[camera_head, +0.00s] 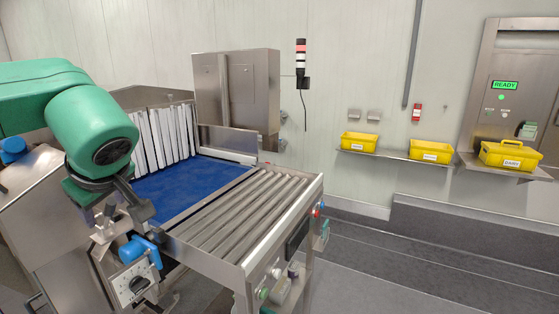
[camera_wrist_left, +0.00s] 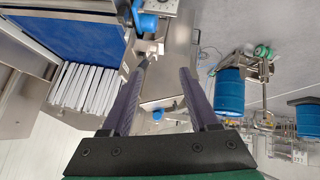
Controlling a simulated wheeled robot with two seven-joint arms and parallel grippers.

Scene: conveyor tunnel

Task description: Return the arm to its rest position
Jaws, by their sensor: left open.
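My left arm (camera_head: 92,130), green with a dark wrist, comes in from the left in the head view. My left gripper (camera_head: 124,215) points down beside the near left corner of the conveyor, close to a blue handle (camera_head: 140,250) and a control dial plate (camera_head: 132,283). In the left wrist view its two dark fingers (camera_wrist_left: 164,70) are apart, with nothing held between them. I cannot tell whether a finger touches the machine. My right gripper is in neither view.
The conveyor has a blue belt (camera_head: 185,190), white strip curtains (camera_head: 165,135) and steel rollers (camera_head: 240,215). Yellow bins (camera_head: 430,151) stand on a wall shelf, and a yellow case (camera_head: 508,155) on another. Blue drums (camera_wrist_left: 229,95) show in the left wrist view. Floor at right is clear.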

